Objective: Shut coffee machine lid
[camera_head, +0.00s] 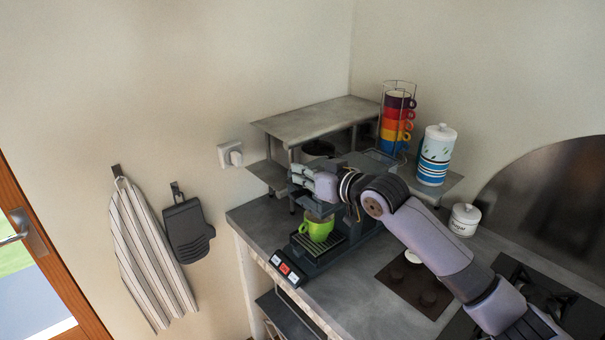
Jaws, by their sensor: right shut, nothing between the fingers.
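The dark coffee machine (312,262) stands on the counter's left part, with buttons on its sloped front. A green cup (317,227) stands upright on its drip tray. My right arm reaches in from the lower right, and my right gripper (296,178) is at the top of the machine, shut and empty. The arm and gripper cover much of the machine's upper part. I cannot tell how the lid stands, nor whether the gripper touches it. My left gripper is not in view.
A metal shelf (318,121) stands behind the machine. A rack of coloured cups (397,116) and a striped canister (435,158) stand at the back right. A small white jar (464,219) is near the stove (556,292). Bare counter (345,299) lies right of the machine.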

